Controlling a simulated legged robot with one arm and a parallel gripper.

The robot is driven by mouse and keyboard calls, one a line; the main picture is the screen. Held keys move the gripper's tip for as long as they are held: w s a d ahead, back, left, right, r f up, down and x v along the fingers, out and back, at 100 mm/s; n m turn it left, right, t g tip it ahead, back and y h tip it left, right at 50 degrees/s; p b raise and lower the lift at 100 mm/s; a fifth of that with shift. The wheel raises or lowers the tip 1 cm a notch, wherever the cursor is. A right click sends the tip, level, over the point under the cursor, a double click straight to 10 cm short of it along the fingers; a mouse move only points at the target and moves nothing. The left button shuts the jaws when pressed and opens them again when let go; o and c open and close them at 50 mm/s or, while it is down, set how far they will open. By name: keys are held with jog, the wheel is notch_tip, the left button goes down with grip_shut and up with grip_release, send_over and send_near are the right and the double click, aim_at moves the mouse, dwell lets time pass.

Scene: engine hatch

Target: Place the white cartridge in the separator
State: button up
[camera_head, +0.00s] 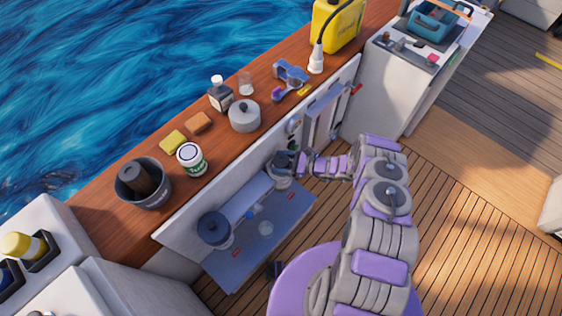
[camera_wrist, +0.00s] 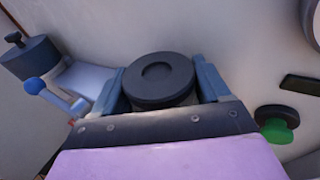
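My gripper (camera_wrist: 160,88) is at the hatch opening, its two blue-grey fingers on either side of a round black-capped cartridge (camera_wrist: 158,78). They look closed against it; only a strip of its pale body shows under the cap. In the head view, my gripper (camera_head: 284,160) is directly above a pale round housing (camera_head: 281,183), apparently the open separator. The fingers hide most of the cartridge there, so I cannot tell how deep it sits. A second, dark-lidded separator (camera_head: 213,228) stands to the left and also shows in the wrist view (camera_wrist: 27,57).
A blue-handled valve (camera_wrist: 47,95) is left of my gripper, and a green knob (camera_wrist: 277,130) is right. On the wooden ledge are a grey lid (camera_head: 244,116), a dark bucket (camera_head: 154,199) holding a dark cylinder, a white jar (camera_head: 191,159) and several tools. The deck is clear.

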jog(key=o, duration=0.4)
jog(key=shift+o, duration=0.2)
jog(key=shift+r, duration=0.1)
